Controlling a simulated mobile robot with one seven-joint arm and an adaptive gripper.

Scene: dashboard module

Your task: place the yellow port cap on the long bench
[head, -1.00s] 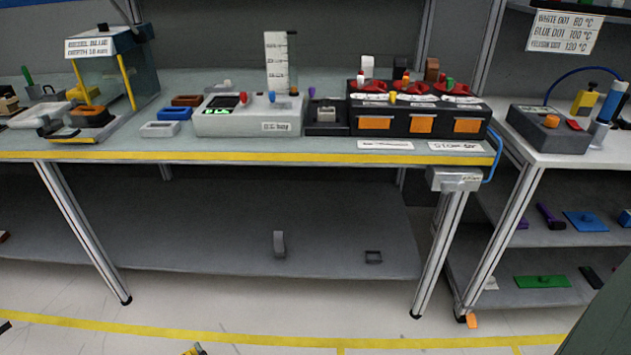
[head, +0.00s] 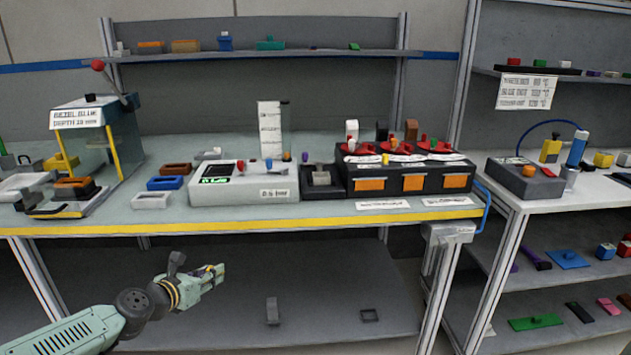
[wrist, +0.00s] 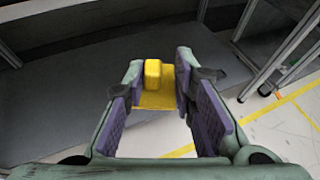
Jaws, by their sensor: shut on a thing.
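The yellow port cap (wrist: 153,92) is a flat yellow plate with a raised block, seen between the purple-padded fingers in the wrist view. My gripper (head: 213,277) is shut on it; it also shows in the wrist view (wrist: 158,84). In the head view my gripper is in front of the long bench (head: 240,217), below its yellow front edge and to the left of middle. The cap is mostly hidden by the fingers there. The bench has a grey-green top with equipment along it.
A glass-sided press (head: 95,135), a blue tray (head: 165,183), a white tray (head: 152,201), a grey tester (head: 245,183) and a black unit with orange labels (head: 405,170) stand on the bench. A lower shelf (head: 320,290) lies beneath. Bare top shows along the front edge.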

